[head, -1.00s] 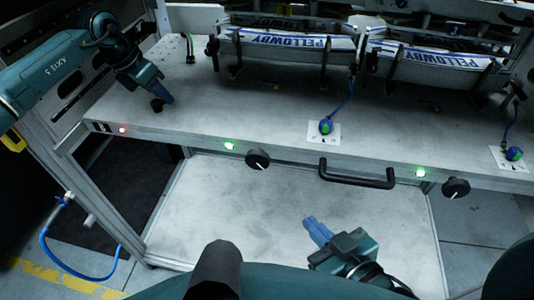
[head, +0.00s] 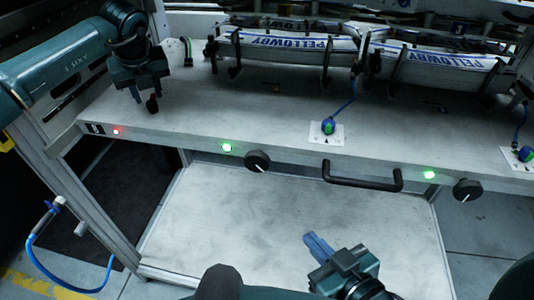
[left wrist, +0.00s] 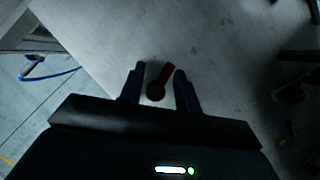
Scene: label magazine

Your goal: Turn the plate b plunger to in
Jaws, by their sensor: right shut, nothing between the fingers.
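My left gripper (head: 145,97) is over the left end of the bench, pointing down. In the left wrist view its two fingers (left wrist: 159,72) are apart, with a small black knob with a red lever (left wrist: 156,91) between them. I cannot tell whether they touch it. The knob's black part (head: 153,104) also shows in the head view. My right gripper (head: 311,237) is shut and empty, low in front of the bench. No readable label shows which is the plate b plunger.
The bench top (head: 200,112) is mostly clear. Black dials (head: 257,161) (head: 467,190), a black handle (head: 362,181) and green lights are on its front edge. Magazines with PELLOWBY labels (head: 290,41) stand at the back. A lower shelf (head: 240,215) is bare.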

